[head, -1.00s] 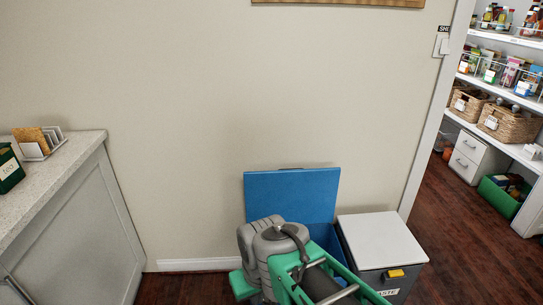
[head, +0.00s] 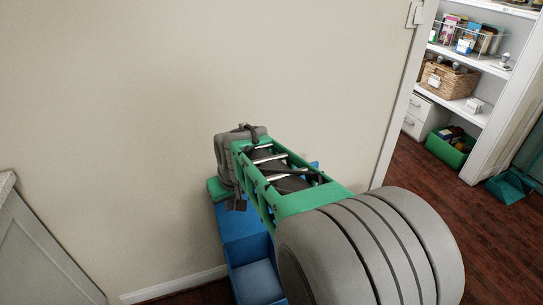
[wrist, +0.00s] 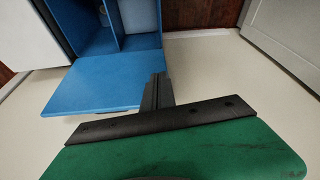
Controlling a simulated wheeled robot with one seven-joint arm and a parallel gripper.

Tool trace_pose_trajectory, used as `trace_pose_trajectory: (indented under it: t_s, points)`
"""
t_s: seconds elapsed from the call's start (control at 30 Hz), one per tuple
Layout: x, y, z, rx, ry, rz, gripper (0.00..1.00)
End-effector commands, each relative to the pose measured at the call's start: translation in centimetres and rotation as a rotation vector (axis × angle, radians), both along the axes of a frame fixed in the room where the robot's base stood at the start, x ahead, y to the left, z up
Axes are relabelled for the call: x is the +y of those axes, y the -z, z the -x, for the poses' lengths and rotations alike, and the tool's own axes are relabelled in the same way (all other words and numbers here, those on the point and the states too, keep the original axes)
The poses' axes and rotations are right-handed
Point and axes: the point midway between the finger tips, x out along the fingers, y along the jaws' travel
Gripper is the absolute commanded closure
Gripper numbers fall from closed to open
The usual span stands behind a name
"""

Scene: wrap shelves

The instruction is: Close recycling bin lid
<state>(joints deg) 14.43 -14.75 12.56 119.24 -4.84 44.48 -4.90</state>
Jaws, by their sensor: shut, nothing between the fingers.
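The blue recycling bin (head: 255,284) stands against the wall, partly hidden behind my arm in the head view. Its blue lid (head: 238,220) is open, raised on the wall side. In the wrist view the lid (wrist: 105,82) spreads out from the open bin (wrist: 90,30), whose divided inside shows. My gripper (wrist: 158,80) is shut and empty, with its fingers beside the lid's edge in the wrist view. Whether they touch the lid I cannot tell.
A pale-topped bin (wrist: 30,38) stands beside the blue one in the wrist view. A grey cabinet (head: 40,250) is at the lower left. The wall is close behind the bin. Pantry shelves (head: 470,60) and open wooden floor (head: 425,170) lie to the right.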

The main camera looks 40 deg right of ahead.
Motion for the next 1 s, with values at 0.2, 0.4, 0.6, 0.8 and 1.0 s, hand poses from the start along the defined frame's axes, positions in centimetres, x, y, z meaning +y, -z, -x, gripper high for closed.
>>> trace_pose_trajectory:
  t_s: [0.2, 0.4, 0.6, 0.8, 1.0]
  points:
    - [-17.9, -0.7, -9.8, -0.129, 0.140, 0.021, 1.00]
    - [-23.7, 0.7, -11.4, -0.177, 0.171, 0.040, 1.00]
    - [-24.0, 3.6, -12.9, -0.175, 0.170, 0.039, 1.00]
    - [-24.5, 7.0, -14.9, -0.177, 0.170, 0.040, 1.00]
    - [-24.7, 8.8, -15.9, -0.178, 0.170, 0.041, 1.00]
